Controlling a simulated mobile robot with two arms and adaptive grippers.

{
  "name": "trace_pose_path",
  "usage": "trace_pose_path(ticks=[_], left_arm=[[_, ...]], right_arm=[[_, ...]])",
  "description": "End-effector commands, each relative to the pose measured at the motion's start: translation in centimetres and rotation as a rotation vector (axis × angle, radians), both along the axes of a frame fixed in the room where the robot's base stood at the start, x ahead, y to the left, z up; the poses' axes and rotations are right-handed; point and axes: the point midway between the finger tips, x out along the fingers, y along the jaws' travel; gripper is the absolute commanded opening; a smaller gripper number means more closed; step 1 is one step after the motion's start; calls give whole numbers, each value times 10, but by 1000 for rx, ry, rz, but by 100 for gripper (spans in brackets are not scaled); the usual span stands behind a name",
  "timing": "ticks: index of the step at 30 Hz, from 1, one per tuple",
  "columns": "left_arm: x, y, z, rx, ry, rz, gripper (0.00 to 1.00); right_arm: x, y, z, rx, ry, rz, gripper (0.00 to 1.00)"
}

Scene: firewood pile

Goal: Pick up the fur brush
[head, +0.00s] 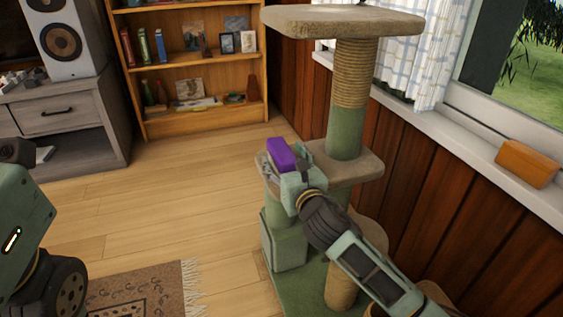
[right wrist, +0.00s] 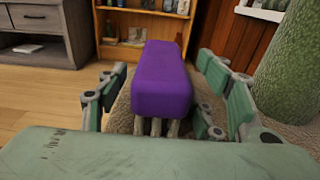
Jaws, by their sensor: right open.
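The purple fur brush (head: 281,154) is on a middle carpeted platform (head: 358,168) of the cat tree. In the right wrist view the brush (right wrist: 162,78) shows a purple block with pale prongs at its near end. My right gripper (head: 290,165) is at the brush. Its fingers are open, one on each side of the brush, with a visible gap at least on the right. Whether either finger touches the brush is not clear. My left arm shows at the left edge of the head view, but its gripper is out of sight.
The cat tree's rope-wrapped post (head: 350,75) and top platform (head: 340,21) rise behind my right gripper. A windowsill (head: 455,125) with an orange-brown box (head: 527,163) is at the right. A bookshelf (head: 200,75) stands at the back. Open wooden floor (head: 180,205) lies left.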

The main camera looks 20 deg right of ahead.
Motion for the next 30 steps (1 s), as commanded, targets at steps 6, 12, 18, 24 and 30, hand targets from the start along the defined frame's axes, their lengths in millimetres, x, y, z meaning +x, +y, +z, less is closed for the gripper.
trace_pose_path(ticks=[6,12,18,24,30], left_arm=[[0,0,1,0,1,0,56],[0,0,0,0,0,0,56],[0,0,0,0,0,-1,56],[0,0,0,0,0,-1,56],[0,0,1,0,-1,-1,56]], right_arm=[[0,0,0,0,0,0,56],[0,0,0,0,0,0,38],[-1,0,0,0,1,0,21],[-1,0,1,0,-1,0,8],[-1,0,2,0,-1,0,8]])
